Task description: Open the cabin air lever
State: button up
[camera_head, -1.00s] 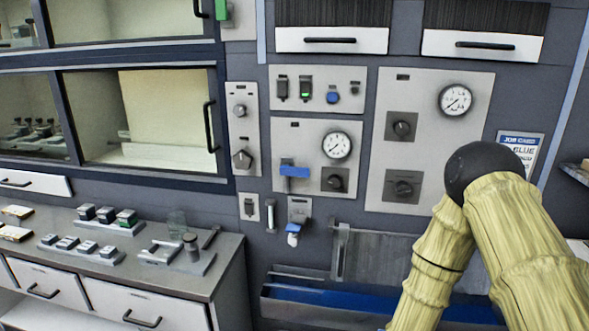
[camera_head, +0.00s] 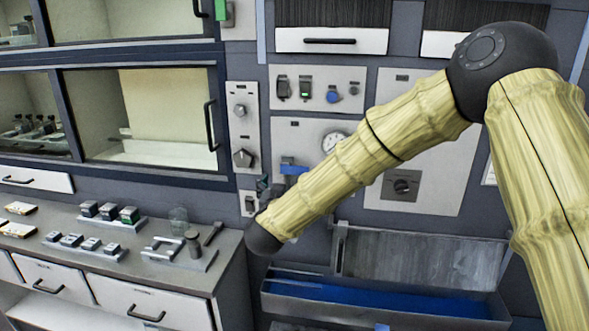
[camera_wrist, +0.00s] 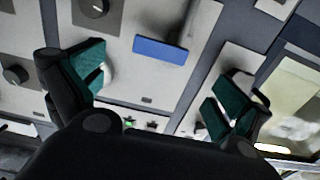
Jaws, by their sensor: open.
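A blue lever handle (camera_head: 293,166) sits on the light panel with the round gauge. In the wrist view the blue handle (camera_wrist: 160,50) lies crosswise on a grey stem, between and beyond my fingers. My gripper (camera_wrist: 160,88) is open and empty, with its teal pads wide apart and not touching the handle. In the head view only a small teal part of my gripper (camera_head: 264,186) shows, just left of and below the handle. My forearm hides the lower part of that panel. I cannot read a label for the lever.
A workbench (camera_head: 205,276) with small parts stands at lower left. A blue-lined trough (camera_head: 380,298) is below.

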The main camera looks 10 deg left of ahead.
aim_at(295, 170)
jog(key=w+p, duration=0.3)
jog(key=w, duration=0.7)
jog(key=shift+d, duration=0.15)
jog(key=c, duration=1.3)
jog(key=shift+d, duration=0.1)
jog(key=shift+c, duration=0.7)
